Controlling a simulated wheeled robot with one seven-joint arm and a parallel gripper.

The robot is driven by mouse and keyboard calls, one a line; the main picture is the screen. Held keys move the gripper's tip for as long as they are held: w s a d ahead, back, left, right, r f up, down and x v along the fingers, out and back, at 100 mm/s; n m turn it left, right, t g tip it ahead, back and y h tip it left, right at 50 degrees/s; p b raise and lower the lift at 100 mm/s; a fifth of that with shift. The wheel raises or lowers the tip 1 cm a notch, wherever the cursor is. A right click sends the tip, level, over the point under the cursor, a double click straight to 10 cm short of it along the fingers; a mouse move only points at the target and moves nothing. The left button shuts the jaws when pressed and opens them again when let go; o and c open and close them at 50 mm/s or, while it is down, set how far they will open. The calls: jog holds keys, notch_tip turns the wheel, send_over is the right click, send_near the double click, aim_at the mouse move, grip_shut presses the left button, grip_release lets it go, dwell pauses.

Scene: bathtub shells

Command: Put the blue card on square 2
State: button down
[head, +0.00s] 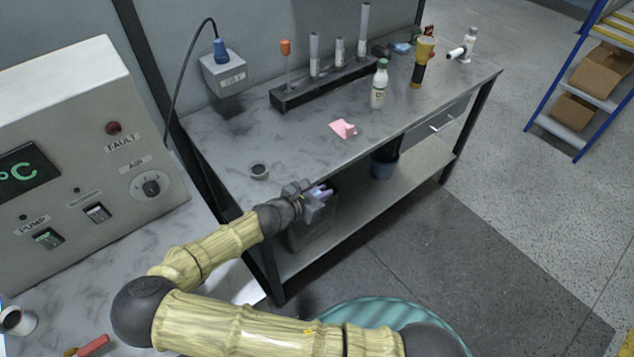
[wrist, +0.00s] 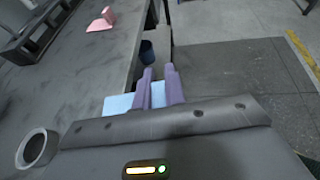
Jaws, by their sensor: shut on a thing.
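My gripper (head: 321,191) is at the front edge of the marble-topped bench, near its left end. In the wrist view its two purple fingers (wrist: 160,88) are shut on a light blue card (wrist: 117,104). The card sticks out to the left of the fingers, and part of it shows between them. The rest of the card is hidden by the fingers and the gripper body. In the head view the card cannot be made out clearly. No square marked 2 can be made out in either view.
A dark blue bin (head: 384,164) stands on the lower shelf. A control panel (head: 80,150) stands left.

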jog(key=shift+d+f, duration=0.2)
jog(key=shift+f, duration=0.3)
jog(key=w+d+n+t+y+b, duration=0.2)
jog(key=w+d+n+t+y, duration=0.25)
jog(key=d, duration=0.45)
jog(key=shift+n+g+y, duration=0.35)
jog(key=shift+n+y, duration=0.4)
jog(key=f+b, duration=0.1)
jog(key=b, duration=0.1)
jog(key=f+b, duration=0.2)
jog(key=b, duration=0.1)
jog(key=d+f+b, duration=0.1)
jog(key=f+b, duration=0.1)
jog(key=b, duration=0.1)
jog(key=shift+s+d, duration=0.1)
jog(key=shift+s, duration=0.15)
jog(key=shift+r, duration=0.1)
jog(key=shift+w+d, duration=0.1)
